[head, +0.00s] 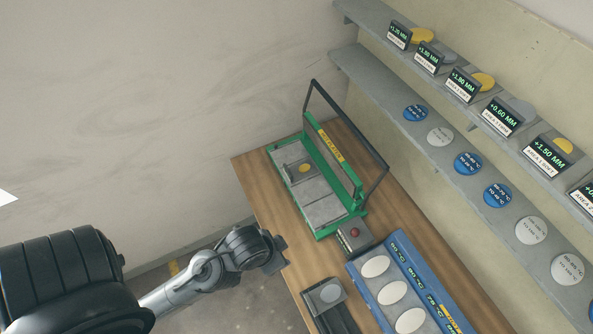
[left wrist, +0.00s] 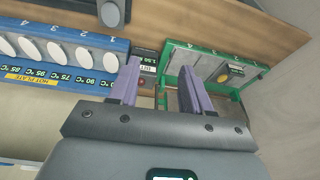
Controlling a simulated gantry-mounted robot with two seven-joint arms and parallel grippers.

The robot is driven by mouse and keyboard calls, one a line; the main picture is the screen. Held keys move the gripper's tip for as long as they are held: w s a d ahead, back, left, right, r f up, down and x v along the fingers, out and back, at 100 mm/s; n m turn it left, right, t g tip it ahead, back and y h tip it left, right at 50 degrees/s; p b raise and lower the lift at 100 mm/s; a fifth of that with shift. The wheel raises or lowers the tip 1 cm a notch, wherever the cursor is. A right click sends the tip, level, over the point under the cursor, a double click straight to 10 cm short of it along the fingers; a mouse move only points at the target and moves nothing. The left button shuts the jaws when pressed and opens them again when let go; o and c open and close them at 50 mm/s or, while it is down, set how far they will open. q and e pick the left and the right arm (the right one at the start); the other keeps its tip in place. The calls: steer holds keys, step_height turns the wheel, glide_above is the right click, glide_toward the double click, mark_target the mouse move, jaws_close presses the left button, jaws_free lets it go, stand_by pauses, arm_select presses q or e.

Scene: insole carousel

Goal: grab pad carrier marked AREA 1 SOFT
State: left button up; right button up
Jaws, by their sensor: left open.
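Pad carriers stand in a row on the upper shelf, each with a thickness display and a white label. The carrier with +1.50 MM (head: 545,154) and a yellow pad has a label that seems to read AREA 1 SOFT, but the print is small. The carrier with +0.60 MM (head: 501,117) and a grey pad stands beside it; its label is hard to read. My left gripper (head: 279,250) is over the table's left edge, far from the shelf. In the left wrist view its fingers (left wrist: 160,85) are apart with nothing between them. My right gripper is out of view.
A green frame (head: 349,205) with a carrier with a yellow pad (head: 302,168) stands on the wooden table (head: 250,175). A red-button box (head: 354,235), a blue hot plate (head: 402,250) with white ovals and a carrier with a grey disc (head: 326,293) are nearby. A lower shelf (head: 380,85) holds round discs.

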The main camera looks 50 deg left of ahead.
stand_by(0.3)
arm_select(q)
steer(key=o, duration=1)
steer(key=shift+c, duration=0.2)
